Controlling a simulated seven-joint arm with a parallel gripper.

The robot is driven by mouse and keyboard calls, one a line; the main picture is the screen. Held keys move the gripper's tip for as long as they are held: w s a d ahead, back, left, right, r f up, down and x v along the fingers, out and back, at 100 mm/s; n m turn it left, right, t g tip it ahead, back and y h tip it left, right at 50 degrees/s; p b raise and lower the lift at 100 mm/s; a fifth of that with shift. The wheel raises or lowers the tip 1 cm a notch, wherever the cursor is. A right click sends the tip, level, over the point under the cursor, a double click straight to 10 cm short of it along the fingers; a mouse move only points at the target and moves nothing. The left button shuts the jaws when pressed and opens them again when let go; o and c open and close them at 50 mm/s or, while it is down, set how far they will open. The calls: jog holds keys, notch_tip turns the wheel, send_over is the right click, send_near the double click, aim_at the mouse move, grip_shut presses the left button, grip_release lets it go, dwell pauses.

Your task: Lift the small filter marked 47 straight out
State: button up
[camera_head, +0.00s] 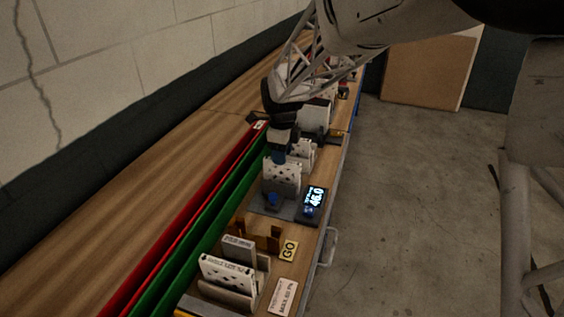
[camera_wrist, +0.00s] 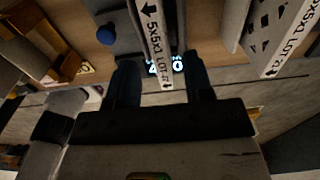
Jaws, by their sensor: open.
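A white filter with dark diamond-shaped holes (camera_head: 282,181) stands upright in a grey stand (camera_head: 284,211) beside a lit display (camera_head: 313,201) that seems to read 46.0. My gripper (camera_head: 279,157) is over its top edge. In the wrist view my gripper (camera_wrist: 162,78) is open, with one dark finger on each side of the filter's printed edge (camera_wrist: 156,40). The print reads roughly "5x5x1 LOT" with an arrow. The fingers look apart from the filter, though contact is hard to judge. I cannot read a 47 on any filter.
More filters (camera_head: 228,270) stand in a near rack, and others (camera_head: 303,149) stand beyond my gripper. A brown holder (camera_head: 262,236) and a yellow GO card (camera_head: 289,250) lie nearer. Green (camera_head: 190,244) and red (camera_head: 170,247) rails run along the left. Another filter (camera_wrist: 275,35) stands close at right.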

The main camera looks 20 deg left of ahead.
jog(key=shift+r, duration=0.9)
jog(key=shift+d+r, duration=0.1)
jog(key=shift+d, duration=0.15)
jog(key=s+d+r+n, duration=0.3)
jog(key=s+d, duration=0.1)
jog(key=d, duration=0.4)
jog(key=s+d+r+n+t, duration=0.1)
jog(key=s+d+r+n, duration=0.15)
jog(key=d, duration=0.55)
jog(key=s+d+r+n, duration=0.2)
jog(key=s+d+r, duration=0.15)
jog(key=d, duration=0.45)
jog(key=s+d+f+n, duration=0.1)
jog(key=s+d+n, duration=0.4)
jog(key=s+d, duration=0.3)
jog(key=s+d+f+n+t, duration=0.1)
jog(key=s+d+n, duration=0.4)
jog(key=s+d, duration=0.4)
jog(key=s, duration=0.5)
jog(key=shift+s+t, duration=0.2)
jog(key=shift+t, duration=0.1)
